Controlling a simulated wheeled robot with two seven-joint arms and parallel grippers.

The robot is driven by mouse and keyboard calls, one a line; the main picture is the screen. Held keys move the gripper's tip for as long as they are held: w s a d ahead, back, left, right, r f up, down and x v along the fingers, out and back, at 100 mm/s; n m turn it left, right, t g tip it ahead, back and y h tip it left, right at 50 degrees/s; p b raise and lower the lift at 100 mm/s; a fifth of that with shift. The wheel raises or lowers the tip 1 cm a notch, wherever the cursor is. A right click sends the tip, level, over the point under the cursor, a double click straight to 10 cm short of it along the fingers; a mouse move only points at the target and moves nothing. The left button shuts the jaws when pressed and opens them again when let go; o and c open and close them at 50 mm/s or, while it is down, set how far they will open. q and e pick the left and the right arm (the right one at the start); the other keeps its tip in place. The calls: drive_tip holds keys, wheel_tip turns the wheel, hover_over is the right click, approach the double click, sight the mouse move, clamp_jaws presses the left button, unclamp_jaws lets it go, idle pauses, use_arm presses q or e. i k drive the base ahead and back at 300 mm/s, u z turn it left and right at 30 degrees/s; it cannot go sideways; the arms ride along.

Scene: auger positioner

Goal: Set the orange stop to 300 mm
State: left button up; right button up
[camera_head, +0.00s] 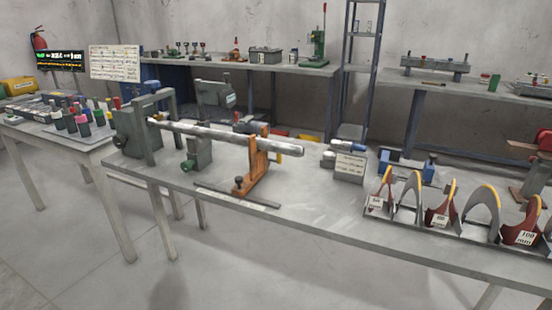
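The orange stop (254,172) stands upright near the front edge of the grey table, left of the table's middle. It has a small dark knob (239,181) low on its left side. A long grey bar (220,135) runs from the grey frame at the left to the stop's upper part, and its right end extends past the stop. A dark flat strip (225,194) lies at the stop's foot along the front edge; any marks on it are too small to read. Neither of my grippers shows.
A grey frame (130,135) and a grey clamp stand (197,150) are left of the stop. A labelled block (350,167) is to the right. A rack of red and grey curved gauges (440,215) fills the right front.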

sight(258, 160)
drive_tip(key=z, duration=1.3)
drive_tip(key=i, duration=1.25)
drive_tip(key=u, duration=1.1)
